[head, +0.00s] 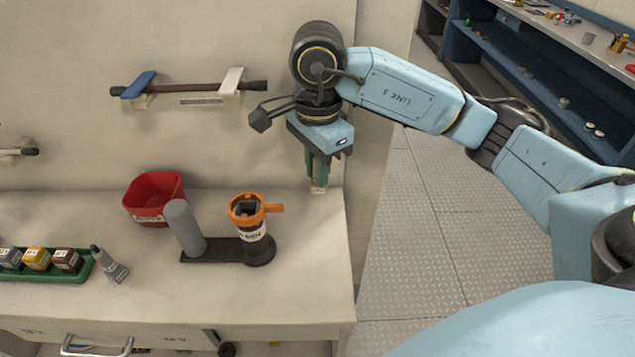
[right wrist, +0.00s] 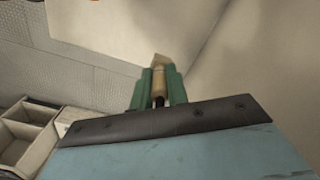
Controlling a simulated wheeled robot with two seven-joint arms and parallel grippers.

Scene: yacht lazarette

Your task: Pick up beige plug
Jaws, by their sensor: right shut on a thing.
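My right gripper (head: 318,184) points down above the back right corner of the bench, close to the wall. Its green fingers are shut on the beige plug (right wrist: 159,75), which shows between and beyond the fingertips in the right wrist view. In the head view only a small light bit of the plug shows at the fingertips, and I cannot tell whether it touches the bench top. My left gripper is not in view.
A bar (head: 190,89) hangs on the wall. Floor lies open at right.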

